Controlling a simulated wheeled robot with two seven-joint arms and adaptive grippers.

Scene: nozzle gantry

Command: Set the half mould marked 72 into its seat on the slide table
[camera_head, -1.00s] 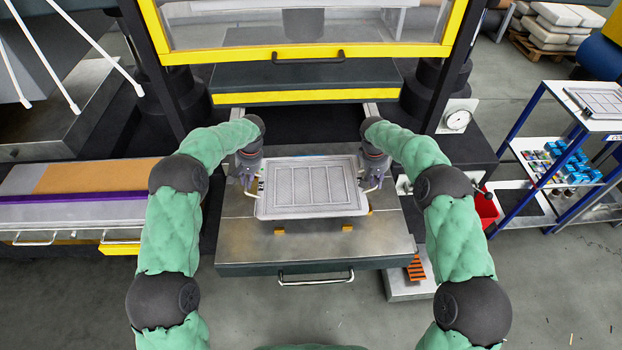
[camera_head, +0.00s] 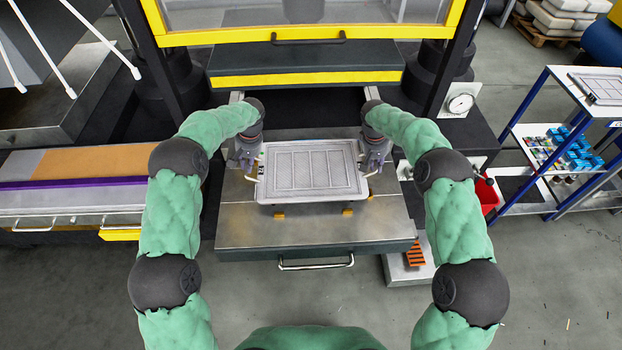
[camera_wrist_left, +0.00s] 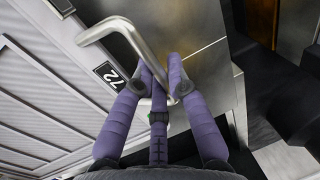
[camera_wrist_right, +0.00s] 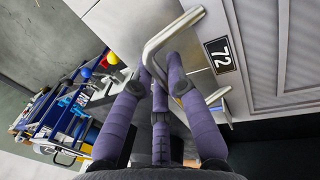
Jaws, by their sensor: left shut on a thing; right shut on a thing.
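The half mould (camera_head: 312,172) is a pale grey flat block with a ribbed rectangular face, lying about level over the steel slide table (camera_head: 310,232). Its "72" plate shows in the left wrist view (camera_wrist_left: 108,75) and the right wrist view (camera_wrist_right: 221,56). My left gripper (camera_head: 250,170) is shut on the bent metal handle (camera_wrist_left: 118,27) at the mould's left side. My right gripper (camera_head: 371,168) is shut on the handle (camera_wrist_right: 168,35) at its right side. The mould hides the table beneath, and I cannot tell whether it touches it.
Two orange blocks (camera_head: 279,214) (camera_head: 347,212) show on the table just in front of the mould. The press with its yellow-framed guard (camera_head: 308,35) stands behind. A blue-legged rack (camera_head: 530,100) is at the right. The table's front part is clear.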

